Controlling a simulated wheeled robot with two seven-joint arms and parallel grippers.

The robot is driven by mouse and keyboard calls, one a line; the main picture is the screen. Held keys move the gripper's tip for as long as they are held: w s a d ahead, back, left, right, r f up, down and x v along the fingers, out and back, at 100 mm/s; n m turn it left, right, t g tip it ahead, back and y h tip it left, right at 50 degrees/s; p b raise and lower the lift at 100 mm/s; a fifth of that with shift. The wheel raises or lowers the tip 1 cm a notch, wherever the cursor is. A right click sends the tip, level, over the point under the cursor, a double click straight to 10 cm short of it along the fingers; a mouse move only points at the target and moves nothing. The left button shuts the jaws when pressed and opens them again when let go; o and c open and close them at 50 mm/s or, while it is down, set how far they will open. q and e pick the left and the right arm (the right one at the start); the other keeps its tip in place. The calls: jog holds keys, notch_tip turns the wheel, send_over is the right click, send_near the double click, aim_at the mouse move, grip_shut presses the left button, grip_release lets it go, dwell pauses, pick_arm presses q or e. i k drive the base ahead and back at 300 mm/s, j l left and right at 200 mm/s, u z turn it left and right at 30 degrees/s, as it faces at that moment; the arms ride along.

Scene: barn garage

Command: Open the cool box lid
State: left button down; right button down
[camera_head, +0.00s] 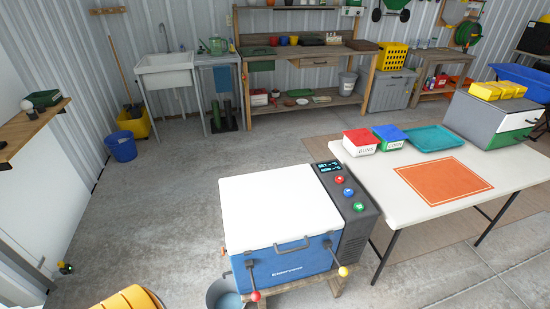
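The cool box (294,267) has a blue body and stands in the lower middle of the head view, on a low wooden stand. Its white lid (280,208) lies flat and looks shut. A grey handle (291,245) runs across the front below the lid edge. A lever with a red knob (255,296) is at the front left, and one with a yellow knob (343,271) is at the front right. A dark panel (343,193) with a display and several coloured buttons is on the right side. Neither of my grippers is in view.
A white table (386,196) stands close on the right, with red and green boxes, a teal tray (432,138) and an orange mat (443,181). A grey bucket (222,293) is at the cool box's front left. The concrete floor behind and to the left is mostly clear.

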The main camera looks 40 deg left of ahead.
aim_at(260, 211)
jog(key=u, duration=1)
jog(key=l+z, duration=0.3)
